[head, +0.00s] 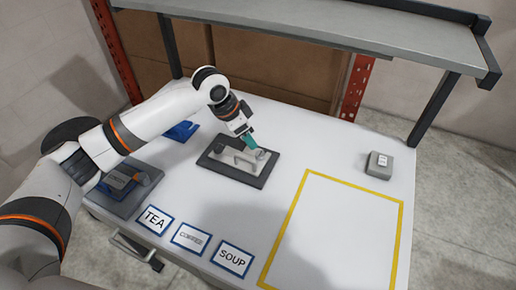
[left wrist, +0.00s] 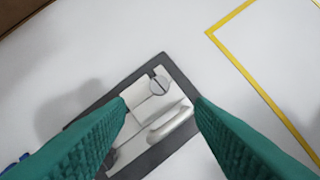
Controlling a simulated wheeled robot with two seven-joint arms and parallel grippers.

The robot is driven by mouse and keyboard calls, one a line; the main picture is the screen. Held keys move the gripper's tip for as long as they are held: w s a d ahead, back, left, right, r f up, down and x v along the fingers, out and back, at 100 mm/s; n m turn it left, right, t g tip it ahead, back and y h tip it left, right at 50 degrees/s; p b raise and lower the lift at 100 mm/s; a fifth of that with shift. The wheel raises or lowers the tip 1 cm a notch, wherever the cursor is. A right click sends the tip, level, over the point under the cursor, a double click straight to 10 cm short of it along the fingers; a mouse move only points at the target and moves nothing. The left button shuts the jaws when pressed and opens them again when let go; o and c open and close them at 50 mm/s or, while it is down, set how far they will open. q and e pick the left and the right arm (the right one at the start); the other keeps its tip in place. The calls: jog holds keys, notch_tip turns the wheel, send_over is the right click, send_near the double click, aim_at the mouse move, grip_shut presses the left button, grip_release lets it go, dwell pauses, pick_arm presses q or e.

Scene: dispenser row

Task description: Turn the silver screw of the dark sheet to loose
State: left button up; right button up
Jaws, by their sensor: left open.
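The dark sheet (head: 234,174) lies flat on the white table and carries a light plate and a pale raised bar. The silver screw (left wrist: 159,84) shows in the left wrist view as a round head with a line across it, near the sheet's far corner. The bar (left wrist: 170,123) lies beside it. The dark sheet's border (left wrist: 180,82) also shows there. My left gripper (head: 250,141) is over the screw end of the sheet. Its teal fingers (left wrist: 160,104) are apart, with the screw visible beyond and between the tips. I see no contact. My right gripper is not in view.
A second grey board (head: 112,203) with a blue panel lies at the front left. A blue item (head: 181,131) lies behind my left arm. TEA, COFFEE and SOUP labels line the front. A yellow outline (head: 292,208) encloses clear table. A grey box (head: 379,165) stands right; a shelf (head: 300,28) overhangs the back.

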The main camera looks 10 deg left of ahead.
aim_at(260, 154)
pick_arm(q)
jog(key=p+x, duration=0.1)
jog(key=x, duration=0.8)
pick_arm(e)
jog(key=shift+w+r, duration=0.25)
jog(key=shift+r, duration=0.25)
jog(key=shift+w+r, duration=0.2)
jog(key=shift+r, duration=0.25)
